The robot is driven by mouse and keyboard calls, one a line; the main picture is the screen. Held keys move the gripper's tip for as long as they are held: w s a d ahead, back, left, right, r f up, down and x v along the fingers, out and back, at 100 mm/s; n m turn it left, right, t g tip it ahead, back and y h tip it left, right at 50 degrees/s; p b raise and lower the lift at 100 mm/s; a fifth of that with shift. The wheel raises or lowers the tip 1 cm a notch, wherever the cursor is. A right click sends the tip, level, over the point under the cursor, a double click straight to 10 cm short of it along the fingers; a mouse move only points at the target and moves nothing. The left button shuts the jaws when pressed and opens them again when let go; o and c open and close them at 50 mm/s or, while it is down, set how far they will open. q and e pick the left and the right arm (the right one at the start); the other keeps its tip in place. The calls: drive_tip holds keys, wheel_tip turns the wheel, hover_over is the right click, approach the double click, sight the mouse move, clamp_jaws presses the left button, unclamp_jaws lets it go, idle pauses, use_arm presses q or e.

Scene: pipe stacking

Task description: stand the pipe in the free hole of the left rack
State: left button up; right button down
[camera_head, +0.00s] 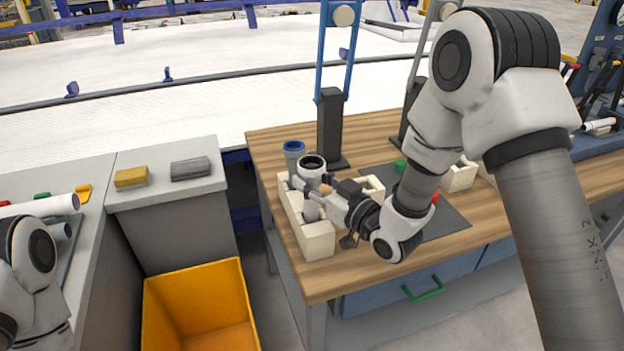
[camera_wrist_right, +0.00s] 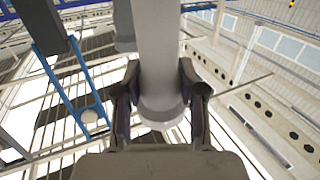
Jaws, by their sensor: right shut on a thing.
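The left rack (camera_head: 317,246) is a cream block standing along the left side of the wooden table. My right gripper (camera_head: 304,190) is shut on a pale grey pipe (camera_head: 312,167) with a wide collar and a dark open top. The pipe is roughly upright over the rack, and the gripper covers part of it. Whether its lower end is inside a hole is hidden. In the right wrist view the pipe (camera_wrist_right: 158,45) shows between both fingers of the gripper (camera_wrist_right: 160,88). A grey pipe with a blue rim (camera_head: 293,153) stands at the rack's far end. My left gripper is out of view.
A dark mat (camera_head: 449,226) lies right of the rack, partly behind my right arm. Another cream block (camera_head: 459,176) stands farther right. A black post (camera_head: 329,128) rises behind the rack. An orange bin (camera_head: 200,303) is below, left of the table.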

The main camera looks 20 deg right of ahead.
drive_tip(key=shift+f+b, duration=1.1)
drive_tip(key=shift+f, duration=0.35)
drive_tip(key=c, duration=0.6)
unclamp_jaws()
drive_tip(key=v, duration=0.7)
drive_tip(key=shift+s, duration=0.2)
drive_tip(key=shift+d, duration=0.1)
